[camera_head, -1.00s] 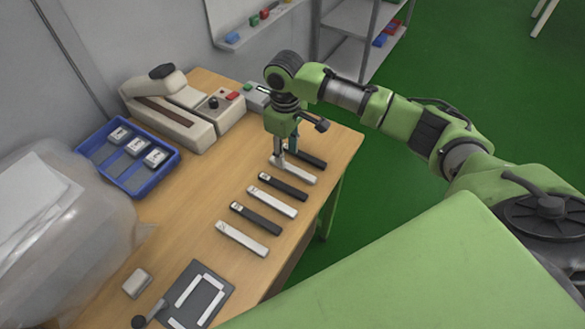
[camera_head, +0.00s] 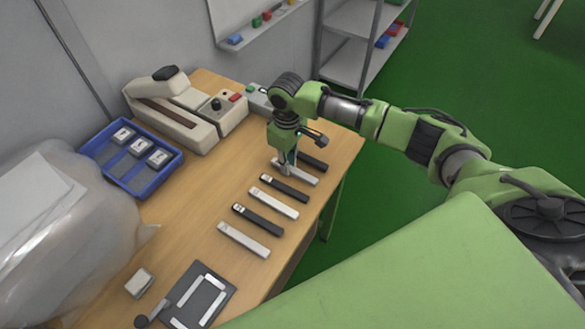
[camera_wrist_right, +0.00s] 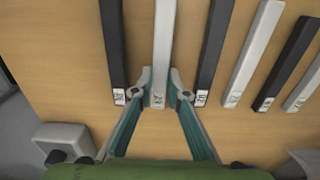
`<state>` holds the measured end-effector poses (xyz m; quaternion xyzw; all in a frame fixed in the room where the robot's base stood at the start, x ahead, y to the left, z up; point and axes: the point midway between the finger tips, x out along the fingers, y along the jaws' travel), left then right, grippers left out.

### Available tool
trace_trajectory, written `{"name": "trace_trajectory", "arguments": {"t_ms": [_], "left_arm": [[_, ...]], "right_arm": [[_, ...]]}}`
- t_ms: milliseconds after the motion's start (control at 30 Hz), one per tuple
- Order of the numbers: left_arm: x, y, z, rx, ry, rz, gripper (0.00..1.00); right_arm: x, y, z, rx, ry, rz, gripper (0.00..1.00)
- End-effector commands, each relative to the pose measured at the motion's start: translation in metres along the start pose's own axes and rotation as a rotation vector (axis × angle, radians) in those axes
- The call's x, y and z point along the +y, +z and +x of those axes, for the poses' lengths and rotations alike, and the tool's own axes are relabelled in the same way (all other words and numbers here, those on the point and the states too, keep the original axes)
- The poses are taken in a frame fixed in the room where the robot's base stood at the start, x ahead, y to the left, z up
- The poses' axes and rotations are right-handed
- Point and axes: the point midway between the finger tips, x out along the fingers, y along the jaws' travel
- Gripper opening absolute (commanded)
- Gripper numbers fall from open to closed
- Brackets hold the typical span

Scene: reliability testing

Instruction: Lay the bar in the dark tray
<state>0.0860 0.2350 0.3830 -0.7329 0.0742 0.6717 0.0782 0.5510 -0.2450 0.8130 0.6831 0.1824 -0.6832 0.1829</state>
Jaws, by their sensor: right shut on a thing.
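A row of several dark and light bars lies on the wooden table. My right gripper (camera_head: 286,165) points down at the far part of the row, shut on a light bar (camera_head: 302,175). In the wrist view its fingertips (camera_wrist_right: 158,84) press on both sides of this light bar (camera_wrist_right: 163,40) near its labelled end. The bar still appears to lie flat in the row, between two dark bars. A dark flat tray (camera_head: 187,290) with light strips on it lies at the near edge of the table, partly cut off by the frame. My left gripper is not in view.
The dark bars next to the held one (camera_wrist_right: 112,40) (camera_wrist_right: 212,40) are close to the fingers. A blue tray (camera_head: 136,190) with white blocks and a beige machine (camera_head: 180,115) stand at the back. Bare wood (camera_head: 195,225) lies between the blue tray and the bars.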

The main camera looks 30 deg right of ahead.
Motion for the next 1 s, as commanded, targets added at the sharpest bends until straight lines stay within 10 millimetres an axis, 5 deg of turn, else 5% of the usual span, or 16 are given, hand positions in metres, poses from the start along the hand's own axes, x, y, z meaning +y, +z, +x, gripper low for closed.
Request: {"name": "trace_trajectory", "arguments": {"t_ms": [400, 800, 1000], "left_arm": [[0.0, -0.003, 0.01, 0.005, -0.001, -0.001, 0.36], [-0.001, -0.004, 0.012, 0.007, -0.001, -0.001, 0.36], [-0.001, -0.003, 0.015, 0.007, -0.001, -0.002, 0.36]], "right_arm": [[0.001, -0.002, -0.031, 0.006, 0.001, 0.001, 0.0], [-0.027, 0.044, -0.093, 0.003, 0.002, -0.003, 0.0], [-0.046, 0.074, -0.106, 0.001, 0.0, -0.002, 0.0]]}}
